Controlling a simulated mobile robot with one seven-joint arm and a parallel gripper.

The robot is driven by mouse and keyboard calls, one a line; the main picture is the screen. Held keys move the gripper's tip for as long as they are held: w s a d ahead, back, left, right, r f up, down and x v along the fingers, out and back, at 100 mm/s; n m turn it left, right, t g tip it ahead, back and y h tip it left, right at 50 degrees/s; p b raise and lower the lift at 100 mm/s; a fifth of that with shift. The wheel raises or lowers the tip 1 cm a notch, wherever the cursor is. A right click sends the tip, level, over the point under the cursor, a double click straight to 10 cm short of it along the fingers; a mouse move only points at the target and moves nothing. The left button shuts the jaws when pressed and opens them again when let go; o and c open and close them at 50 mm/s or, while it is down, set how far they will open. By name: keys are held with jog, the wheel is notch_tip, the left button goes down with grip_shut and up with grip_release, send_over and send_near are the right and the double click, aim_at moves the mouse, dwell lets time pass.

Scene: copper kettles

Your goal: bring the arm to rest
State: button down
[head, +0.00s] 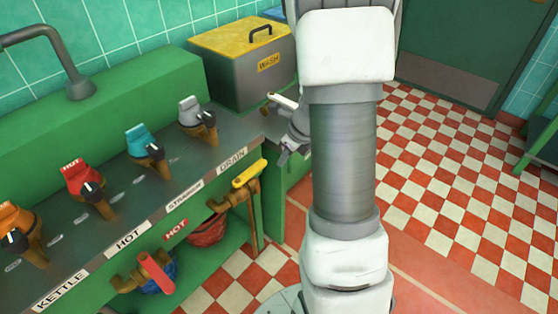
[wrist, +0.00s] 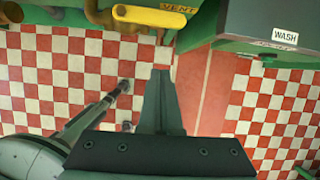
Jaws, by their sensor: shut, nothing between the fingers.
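My arm stands upright in the middle of the head view. My gripper (head: 285,152) shows partly at its left edge, beside the right end of the counter; the arm hides the rest. In the wrist view the fingers (wrist: 163,98) are together with nothing between them, over the checkered floor. They look clear of the yellow lever (wrist: 149,18), which is at the top of that view. I see nothing held.
The counter (head: 120,215) bears several coloured knobs. Below its front edge are a red lever (head: 156,273) and a yellow lever (head: 249,173). A grey WASH box (head: 240,75) with a yellow lid stands behind. Open red-and-white floor (head: 450,185) lies to the right.

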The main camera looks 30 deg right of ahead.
jog(key=s+a+r+n+y+p, duration=0.1)
jog(key=s+a+r+n+p, duration=0.15)
jog(key=a+r+n, duration=0.6)
jog(key=s+a+r+n+p, duration=0.25)
jog(key=r+n, duration=0.25)
jog(key=r, duration=0.6)
jog(key=s+a+r+n+h+p, duration=0.1)
jog(key=s+a+r+n+p, duration=0.1)
jog(key=s+r+n, duration=0.4)
jog(key=s+a+r+n+t+h+p, duration=0.1)
jog(key=s+a+r+n+p, duration=0.2)
jog(key=s+r+n, duration=0.4)
jog(key=n+p, duration=0.1)
jog(key=n, duration=0.4)
jog(key=shift+s+r+t+h, duration=0.2)
jog(key=shift+s+t+h, duration=0.05)
jog(key=shift+t+h, duration=0.05)
jog(key=shift+a, duration=0.3)
